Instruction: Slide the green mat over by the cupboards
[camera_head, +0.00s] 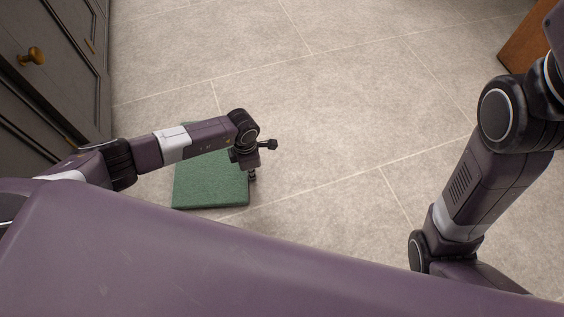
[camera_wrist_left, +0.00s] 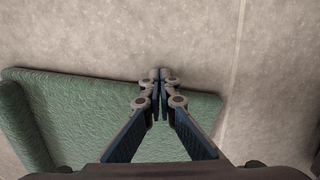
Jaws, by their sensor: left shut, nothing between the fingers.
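The green mat (camera_head: 210,187) lies on the tiled floor at the left of the head view, close to the grey cupboards (camera_head: 52,88). My left forearm hides its upper part. My left gripper (camera_head: 252,178) points down at the mat's right edge. In the left wrist view the closed fingertips (camera_wrist_left: 160,75) show at one edge of the mat (camera_wrist_left: 80,110), with nothing between them. I cannot tell whether they touch it. A raised or folded strip runs along the mat's left side in that view. My right gripper is not in view.
A cupboard front with a brass knob (camera_head: 32,56) stands along the left side. A brown wooden piece (camera_head: 526,40) is at the upper right. The tiled floor (camera_head: 340,110) between them is clear. My right arm shows at the right.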

